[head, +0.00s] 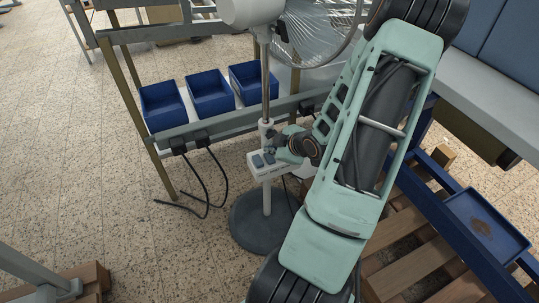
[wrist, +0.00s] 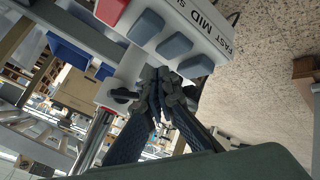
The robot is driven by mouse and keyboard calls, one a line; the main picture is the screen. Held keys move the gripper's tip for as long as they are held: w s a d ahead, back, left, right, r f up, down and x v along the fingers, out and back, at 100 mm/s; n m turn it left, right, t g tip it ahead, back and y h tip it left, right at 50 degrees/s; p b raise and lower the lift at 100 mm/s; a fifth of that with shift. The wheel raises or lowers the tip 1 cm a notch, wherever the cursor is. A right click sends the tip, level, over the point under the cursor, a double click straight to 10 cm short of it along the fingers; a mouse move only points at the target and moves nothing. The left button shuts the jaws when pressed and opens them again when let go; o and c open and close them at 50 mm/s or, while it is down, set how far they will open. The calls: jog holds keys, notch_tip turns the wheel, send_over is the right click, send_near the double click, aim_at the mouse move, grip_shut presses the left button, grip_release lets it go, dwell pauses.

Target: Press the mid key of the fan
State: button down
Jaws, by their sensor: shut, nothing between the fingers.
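The fan has a white control box (head: 270,169) on its pole (head: 266,90), above a round dark base (head: 247,222). In the wrist view the box (wrist: 127,62) fills the top, with a red key (wrist: 111,9) and three blue-grey keys in a row. By the printed words, the mid key (wrist: 174,46) is the middle blue-grey one, between the slow key (wrist: 145,27) and the fast key (wrist: 196,66). My gripper (wrist: 161,76) is shut and empty, its tips just below the mid key in the picture. I cannot tell whether they touch the box. My gripper (head: 279,143) is partly hidden by my arm in the head view.
The fan head (head: 310,30) stands above, close to my arm. A rack with blue bins (head: 210,92) is behind the pole. Black cables (head: 208,190) hang at the left. Wooden pallets (head: 415,262) and a blue frame (head: 440,215) are at the right. The floor at left is mostly clear.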

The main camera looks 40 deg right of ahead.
aim_at(271, 158)
notch_tip(271, 158, up, 5)
jog(key=p, duration=0.4)
jog(key=shift+f, duration=0.1)
dwell(0.8)
